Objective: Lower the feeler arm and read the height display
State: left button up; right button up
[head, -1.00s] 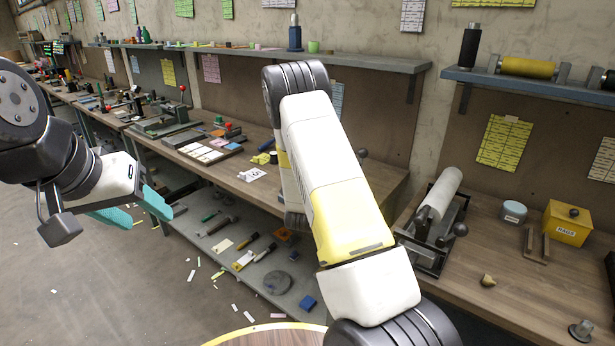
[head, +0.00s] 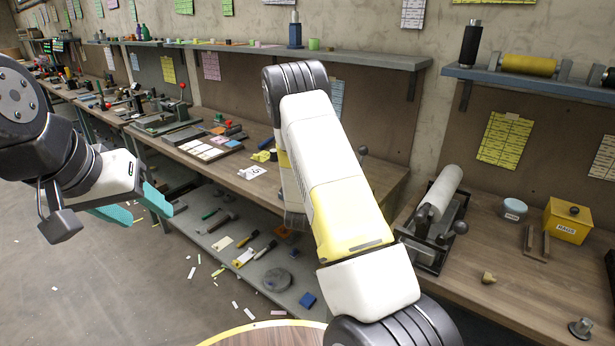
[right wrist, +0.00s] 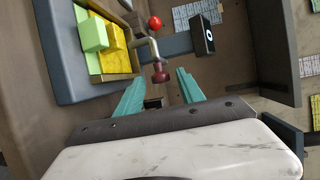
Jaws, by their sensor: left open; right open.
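In the right wrist view a black box with a white round mark (right wrist: 203,35), perhaps the height display, sits at the end of a grey bar (right wrist: 172,45). Left of it is a bent metal crank with a dark red grip (right wrist: 160,73), and a red ball (right wrist: 155,22). I cannot tell which part is the feeler arm. My right gripper (right wrist: 160,82) is open, its teal fingers either side of the lower end of the grip in the picture; contact is unclear. In the head view my right arm hides this spot. My left gripper (head: 150,214) is open and empty, beside the bench.
On the bench at right in the head view stand a white roller in a frame (head: 440,192), a yellow box (head: 567,222) and a round tin (head: 513,209). Small scraps litter the floor.

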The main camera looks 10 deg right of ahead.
jog(key=v, duration=0.7)
jog(key=shift+s+a+r, duration=0.1)
jog(key=shift+s+a, duration=0.05)
jog(key=shift+s, duration=0.1)
